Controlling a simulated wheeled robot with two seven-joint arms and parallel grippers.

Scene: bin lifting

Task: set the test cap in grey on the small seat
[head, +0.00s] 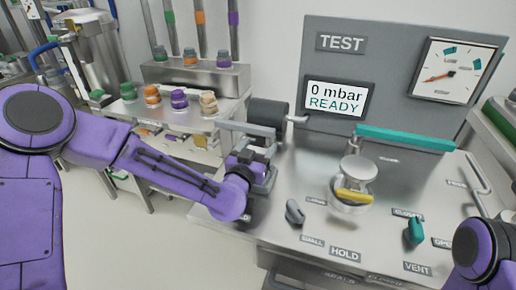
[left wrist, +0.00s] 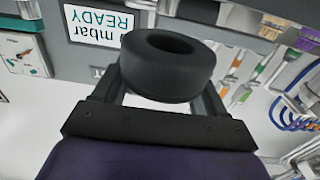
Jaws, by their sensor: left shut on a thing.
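My left gripper (head: 262,135) is shut on a dark grey, thick-walled round cap (head: 268,112), held above the left edge of the steel test bench. In the left wrist view the cap (left wrist: 168,82) sits between the two fingers, with a round hollow in its upper end. A stepped round metal fixture (head: 357,168) with a yellow bar (head: 353,196) stands mid-bench, right of the gripper and apart from it. I cannot tell which part is the small seat. My right arm shows at the lower right; its gripper is out of view.
A grey lever (head: 295,212) stands by the SMALL label (head: 312,240). A teal knob (head: 415,231) and teal bar (head: 405,138) are further right. The screen (head: 337,96) reads 0 mbar READY. Several coloured caps stand on a side bench (head: 190,125) at left.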

